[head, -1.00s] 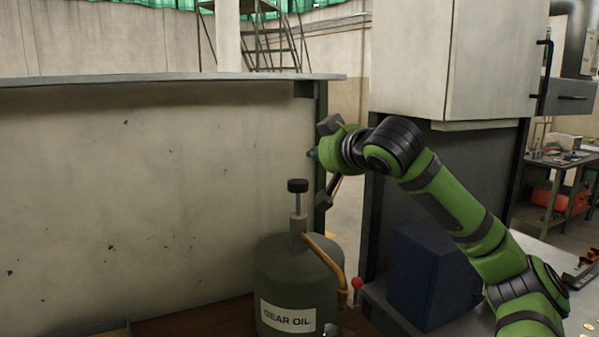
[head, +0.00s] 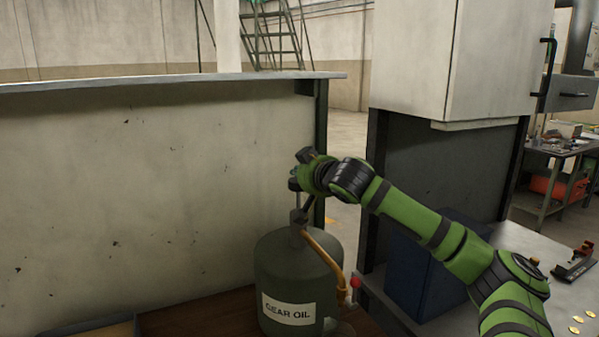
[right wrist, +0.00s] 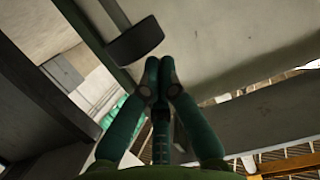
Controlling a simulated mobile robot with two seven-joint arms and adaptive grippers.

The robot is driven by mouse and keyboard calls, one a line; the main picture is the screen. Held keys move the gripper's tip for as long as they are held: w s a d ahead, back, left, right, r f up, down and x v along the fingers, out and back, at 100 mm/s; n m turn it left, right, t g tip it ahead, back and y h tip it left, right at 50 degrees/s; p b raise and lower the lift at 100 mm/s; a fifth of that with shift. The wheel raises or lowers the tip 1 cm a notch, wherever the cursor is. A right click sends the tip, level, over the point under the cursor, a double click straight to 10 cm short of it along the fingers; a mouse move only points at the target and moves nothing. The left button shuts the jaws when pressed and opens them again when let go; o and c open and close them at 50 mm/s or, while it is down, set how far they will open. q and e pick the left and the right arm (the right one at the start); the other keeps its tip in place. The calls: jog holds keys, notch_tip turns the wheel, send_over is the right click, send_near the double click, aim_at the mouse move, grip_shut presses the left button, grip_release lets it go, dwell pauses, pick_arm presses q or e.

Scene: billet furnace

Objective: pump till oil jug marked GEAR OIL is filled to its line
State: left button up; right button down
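A dark green can (head: 296,262) labelled GEAR OIL stands low in the middle of the head view. A pump with a dark round knob (head: 294,184) rises from its top, and a brass-coloured spout pipe (head: 325,255) curves down its right side. My right gripper (head: 296,172) is at the knob, at its upper side. In the right wrist view its green fingers (right wrist: 158,75) are together with nothing between them, and the dark knob (right wrist: 133,42) is close beside the tips. I cannot tell whether they touch. No fill line is visible. My left gripper is not in view.
A pale stained panel (head: 150,190) stands behind the can. A blue box (head: 425,265) is on the grey bench (head: 540,255) at right, below a pale cabinet (head: 460,65). A small red ball (head: 355,282) is right of the spout.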

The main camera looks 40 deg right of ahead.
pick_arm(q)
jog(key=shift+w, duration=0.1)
pick_arm(e)
notch_tip(320, 180, down, 6)
jog(key=b, duration=0.5)
jog(key=shift+r, duration=0.15)
pick_arm(q)
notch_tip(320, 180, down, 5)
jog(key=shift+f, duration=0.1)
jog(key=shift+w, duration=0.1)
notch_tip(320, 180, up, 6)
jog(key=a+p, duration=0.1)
jog(key=p, duration=0.5)
pick_arm(e)
notch_tip(320, 180, up, 5)
pick_arm(q)
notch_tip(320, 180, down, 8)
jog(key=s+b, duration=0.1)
jog(key=b, duration=0.7)
pick_arm(e)
jog(key=v, duration=1)
jog(key=shift+f, duration=0.35)
